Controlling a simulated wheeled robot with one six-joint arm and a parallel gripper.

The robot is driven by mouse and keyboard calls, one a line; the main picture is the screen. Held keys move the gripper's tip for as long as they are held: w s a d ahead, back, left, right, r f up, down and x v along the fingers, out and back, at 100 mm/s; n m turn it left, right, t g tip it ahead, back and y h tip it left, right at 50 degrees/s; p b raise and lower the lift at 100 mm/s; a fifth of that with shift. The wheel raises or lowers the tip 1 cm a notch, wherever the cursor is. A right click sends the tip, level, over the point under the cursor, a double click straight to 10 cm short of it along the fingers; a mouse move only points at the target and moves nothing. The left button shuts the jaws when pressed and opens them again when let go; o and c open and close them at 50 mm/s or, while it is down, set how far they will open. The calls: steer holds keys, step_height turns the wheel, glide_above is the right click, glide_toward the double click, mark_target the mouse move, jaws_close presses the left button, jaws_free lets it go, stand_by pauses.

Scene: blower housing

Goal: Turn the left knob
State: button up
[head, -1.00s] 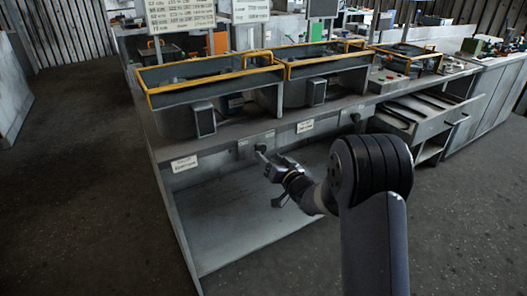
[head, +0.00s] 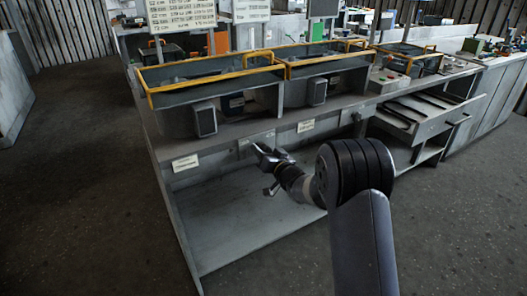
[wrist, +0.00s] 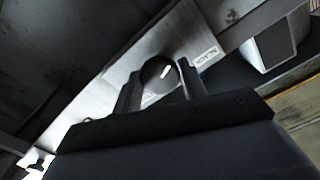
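The left knob (wrist: 152,74) is dark and round with a white pointer mark. In the wrist view it sits on the grey front panel (wrist: 105,87), between the two fingers of my gripper (wrist: 158,82). The fingers are apart, one on each side of the knob, and I see no clear grip on it. In the head view my gripper (head: 265,155) is at the bench's front panel and hides the left knob. Another dark knob (head: 355,117) shows farther right on the same panel.
White labels (head: 185,163) (head: 305,126) are on the panel. Above it, the bench carries blower housings with yellow-edged frames (head: 215,80). Below is an open shelf (head: 225,205). A pulled-out drawer (head: 435,122) is at the right. The floor in front is clear.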

steer(key=c, duration=0.5)
steer(key=shift+n+b, duration=0.3)
steer(key=shift+b, duration=0.05)
steer(key=n+b, duration=1.7)
steer(key=n, duration=0.4)
steer(key=shift+a+b, duration=0.1)
steer(key=shift+b, duration=0.25)
steer(key=shift+n, duration=0.3)
